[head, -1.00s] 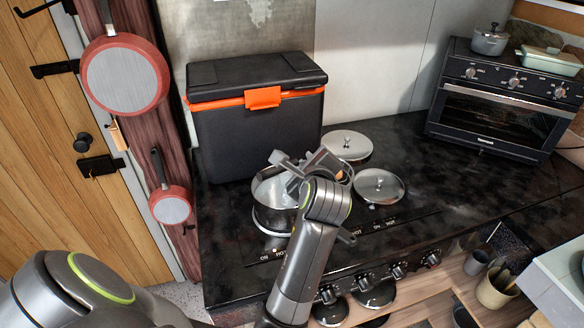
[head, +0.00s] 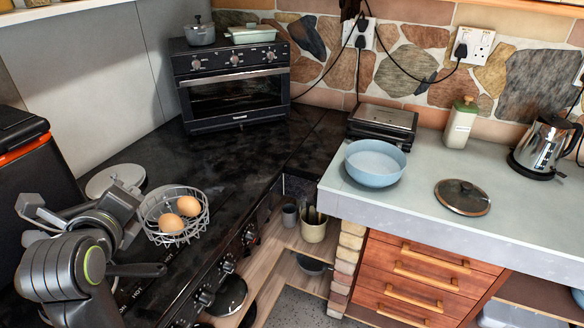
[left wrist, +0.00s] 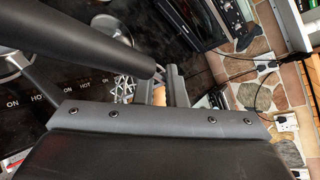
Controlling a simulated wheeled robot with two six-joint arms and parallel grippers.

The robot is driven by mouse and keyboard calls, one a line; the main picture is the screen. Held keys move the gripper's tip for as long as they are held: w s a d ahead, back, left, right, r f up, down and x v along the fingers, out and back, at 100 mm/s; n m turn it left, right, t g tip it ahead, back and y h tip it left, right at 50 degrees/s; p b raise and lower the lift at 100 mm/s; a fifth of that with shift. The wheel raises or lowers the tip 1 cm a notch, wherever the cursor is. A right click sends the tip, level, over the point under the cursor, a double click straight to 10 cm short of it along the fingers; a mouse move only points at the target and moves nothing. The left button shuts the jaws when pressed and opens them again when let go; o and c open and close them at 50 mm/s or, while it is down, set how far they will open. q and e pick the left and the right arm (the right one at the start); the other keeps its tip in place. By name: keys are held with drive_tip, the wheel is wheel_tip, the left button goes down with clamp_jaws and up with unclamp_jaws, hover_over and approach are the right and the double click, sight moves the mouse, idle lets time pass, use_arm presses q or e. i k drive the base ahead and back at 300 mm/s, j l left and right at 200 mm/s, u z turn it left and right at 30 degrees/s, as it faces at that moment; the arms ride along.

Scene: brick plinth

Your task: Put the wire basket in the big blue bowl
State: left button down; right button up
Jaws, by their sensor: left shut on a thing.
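The wire basket (head: 160,236) is a round grey wire bowl with two brown eggs (head: 188,206) in it, at the left of the head view. My left gripper (head: 136,208) is shut on the basket's left side. The basket shows over the black hob; its height above it is hard to tell. In the left wrist view, a bit of the wire (left wrist: 124,86) and an egg (left wrist: 159,95) show by the fingers, the rest hidden. The big blue bowl (head: 375,172) stands on the pale counter at the right and looks empty. My right gripper is not in view.
A black grill (head: 383,122) stands behind the bowl, and a glass lid (head: 463,197) lies to its right. A jar (head: 460,125) and kettle (head: 543,146) stand farther right. A toaster oven (head: 235,85) is at the back. A gap with a utensil pot (head: 314,226) separates hob and counter.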

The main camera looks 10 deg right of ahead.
sight(367, 186)
drive_tip(key=z, duration=1.25)
drive_tip(key=i+l+z, duration=0.15)
drive_tip(key=i, duration=0.2)
drive_tip(key=i+z, duration=0.2)
drive_tip(key=i, duration=0.2)
